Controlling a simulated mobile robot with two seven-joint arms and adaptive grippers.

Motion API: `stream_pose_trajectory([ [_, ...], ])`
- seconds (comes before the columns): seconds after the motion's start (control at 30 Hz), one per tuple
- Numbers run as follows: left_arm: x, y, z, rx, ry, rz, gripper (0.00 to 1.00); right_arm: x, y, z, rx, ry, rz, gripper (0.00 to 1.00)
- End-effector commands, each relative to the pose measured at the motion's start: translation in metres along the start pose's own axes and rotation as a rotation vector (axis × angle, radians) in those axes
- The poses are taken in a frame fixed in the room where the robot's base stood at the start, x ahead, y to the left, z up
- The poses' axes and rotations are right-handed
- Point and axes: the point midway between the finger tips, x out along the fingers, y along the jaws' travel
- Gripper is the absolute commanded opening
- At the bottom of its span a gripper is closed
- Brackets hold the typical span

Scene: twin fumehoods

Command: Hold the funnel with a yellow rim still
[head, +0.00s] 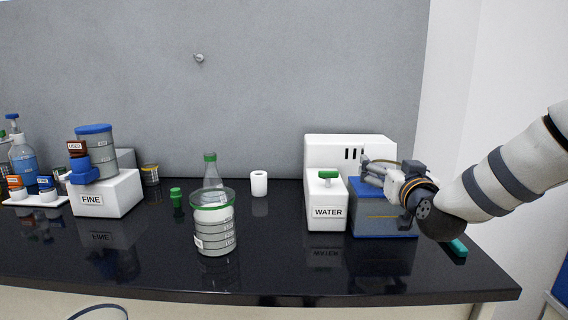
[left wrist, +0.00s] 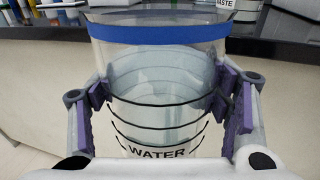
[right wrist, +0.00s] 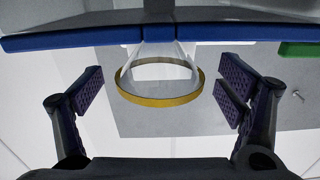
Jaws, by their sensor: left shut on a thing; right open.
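The funnel with a yellow rim (right wrist: 158,101) shows in the right wrist view, with its clear cone between the finger pads. My right gripper (right wrist: 160,90) is open, with a gap on each side of the funnel. In the head view my right gripper (head: 372,170) is over the blue-edged box at the right, and I cannot make out the funnel clearly there. My left gripper (left wrist: 158,97) is shut on a clear beaker with a blue band (left wrist: 158,33), labelled WATER and holding clear liquid. The left gripper is outside the head view.
The white WATER box (head: 327,190) stands left of the blue-edged box (head: 385,224). A green-rimmed beaker (head: 214,242) stands mid-counter before a green-topped flask (head: 210,168). A white FINE box (head: 110,193) is at left. The counter's front middle is clear.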

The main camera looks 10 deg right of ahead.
Motion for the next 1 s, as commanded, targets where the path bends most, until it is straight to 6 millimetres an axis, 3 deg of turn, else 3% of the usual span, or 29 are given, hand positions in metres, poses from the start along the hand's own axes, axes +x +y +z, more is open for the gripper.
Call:
stream_pose_trajectory([
  [0.1, 0.0005, -0.0003, -0.0048, -0.002, 0.006, 0.0, 0.18, 0.0095, -0.0001, 0.0003, 0.0, 0.0, 0.0, 0.88],
  [0.37, 0.0005, -0.0003, -0.0037, -0.002, 0.004, 0.0, 0.18, 0.0113, -0.0002, -0.0033, 0.001, 0.004, -0.001, 0.88],
  [0.4, 0.0005, -0.0003, -0.0036, -0.002, 0.004, 0.0, 0.18, 0.0113, -0.0003, -0.0033, 0.001, 0.004, -0.001, 0.86],
  [0.63, 0.0005, -0.0002, -0.0037, -0.002, 0.004, 0.0, 0.18, 0.0111, -0.0003, -0.0032, 0.001, 0.004, -0.001, 0.35],
  [1.0, 0.0005, -0.0002, -0.0037, -0.002, 0.005, 0.0, 0.18, 0.011, -0.001, -0.0032, 0.001, 0.004, -0.002, 0.35],
])
